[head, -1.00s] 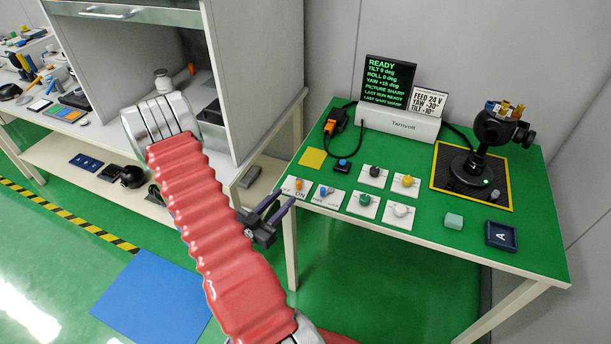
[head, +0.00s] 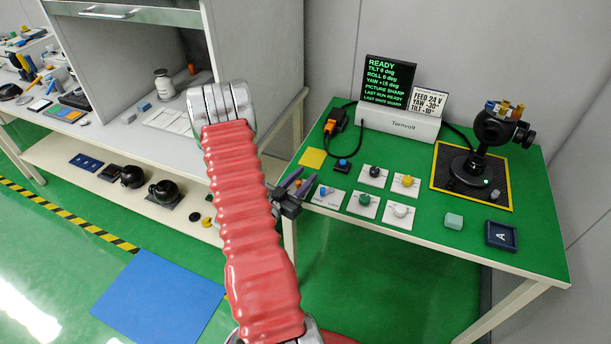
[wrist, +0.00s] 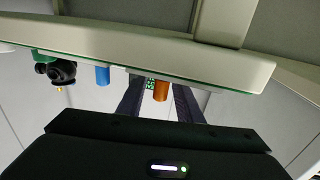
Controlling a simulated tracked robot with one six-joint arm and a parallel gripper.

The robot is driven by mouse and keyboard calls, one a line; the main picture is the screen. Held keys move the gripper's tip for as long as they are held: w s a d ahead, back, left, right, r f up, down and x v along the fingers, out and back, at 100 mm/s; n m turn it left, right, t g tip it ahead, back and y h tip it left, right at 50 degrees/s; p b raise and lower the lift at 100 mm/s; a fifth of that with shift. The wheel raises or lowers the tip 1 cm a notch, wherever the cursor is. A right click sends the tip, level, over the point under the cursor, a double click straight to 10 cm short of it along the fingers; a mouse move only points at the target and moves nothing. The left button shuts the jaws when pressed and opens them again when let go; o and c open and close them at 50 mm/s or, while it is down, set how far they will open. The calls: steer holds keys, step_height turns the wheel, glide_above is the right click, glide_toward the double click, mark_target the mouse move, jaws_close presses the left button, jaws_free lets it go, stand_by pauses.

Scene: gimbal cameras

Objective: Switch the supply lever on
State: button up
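The supply lever is a small orange knob on a white plate marked ON and OFF at the left front of the green table; my gripper now covers most of it in the head view. In the wrist view the orange lever (wrist: 161,90) shows between the two dark fingers, nearer the right one, with a gap to the left finger. My gripper (head: 306,176) is open at the table's left front edge, its fingers reaching toward the lever. I cannot tell whether a finger touches it or which way the lever is set.
A blue knob (head: 322,190) stands just right of the lever; it also shows in the wrist view (wrist: 102,75). Black, yellow, green and white knobs stand farther right. The screen (head: 388,80) reads READY. A camera gimbal (head: 490,140) stands at the right. The table's front edge (head: 420,243) is close below my gripper.

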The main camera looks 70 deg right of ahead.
steer(key=shift+s+d, duration=0.2)
steer(key=shift+d, duration=0.35)
steer(key=shift+c, duration=0.6)
jaws_close()
